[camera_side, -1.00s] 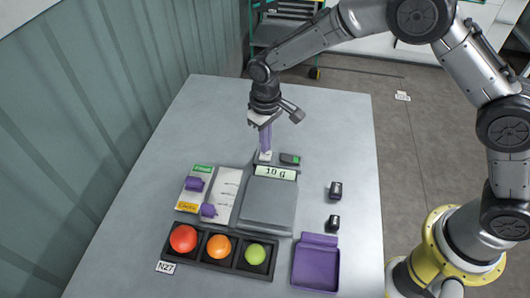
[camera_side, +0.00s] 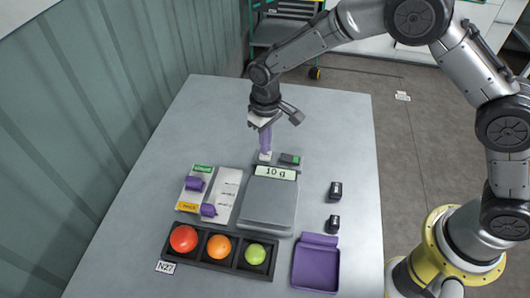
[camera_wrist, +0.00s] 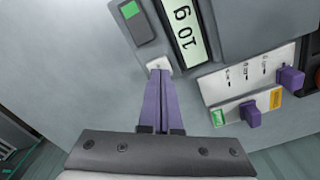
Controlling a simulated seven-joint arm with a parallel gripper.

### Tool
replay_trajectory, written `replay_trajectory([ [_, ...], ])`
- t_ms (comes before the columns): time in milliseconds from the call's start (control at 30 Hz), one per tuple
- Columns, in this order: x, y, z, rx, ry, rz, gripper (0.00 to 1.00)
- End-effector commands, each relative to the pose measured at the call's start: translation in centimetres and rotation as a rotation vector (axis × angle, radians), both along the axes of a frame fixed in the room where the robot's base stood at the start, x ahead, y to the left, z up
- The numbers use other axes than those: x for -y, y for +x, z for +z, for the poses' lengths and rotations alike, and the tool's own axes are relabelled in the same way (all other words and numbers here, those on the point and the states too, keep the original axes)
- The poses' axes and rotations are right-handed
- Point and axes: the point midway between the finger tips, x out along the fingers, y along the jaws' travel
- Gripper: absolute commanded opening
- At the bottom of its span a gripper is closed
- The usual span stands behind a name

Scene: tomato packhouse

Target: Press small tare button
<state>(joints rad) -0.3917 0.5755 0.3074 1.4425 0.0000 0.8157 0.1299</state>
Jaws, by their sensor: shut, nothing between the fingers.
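The grey scale (camera_side: 268,203) stands on the table, and its display (camera_side: 275,172) reads 10 g. A small white button (camera_wrist: 158,65) sits beside the display at the scale's back edge; it also shows in the side view (camera_side: 264,157). A larger dark button with a green part (camera_side: 290,159) is to its right in the side view. My gripper (camera_side: 265,152) is shut and empty, pointing down. In the wrist view, the purple fingertips (camera_wrist: 159,72) are together at the edge of the small white button. I cannot tell whether they touch it.
A panel with purple sliders (camera_side: 208,194) lies left of the scale. A black tray (camera_side: 201,262) in front holds a red, an orange and a green tomato. A purple tray (camera_side: 316,264) and two small black objects (camera_side: 335,190) are at the right. The table's back is clear.

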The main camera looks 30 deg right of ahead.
Motion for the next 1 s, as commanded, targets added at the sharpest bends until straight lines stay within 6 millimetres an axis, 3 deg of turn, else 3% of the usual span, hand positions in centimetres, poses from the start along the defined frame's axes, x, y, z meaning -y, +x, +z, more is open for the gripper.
replay_trajectory([
  [1000,0.0,0.0,-1.4,-0.001,0.0,0.0,0.0],
])
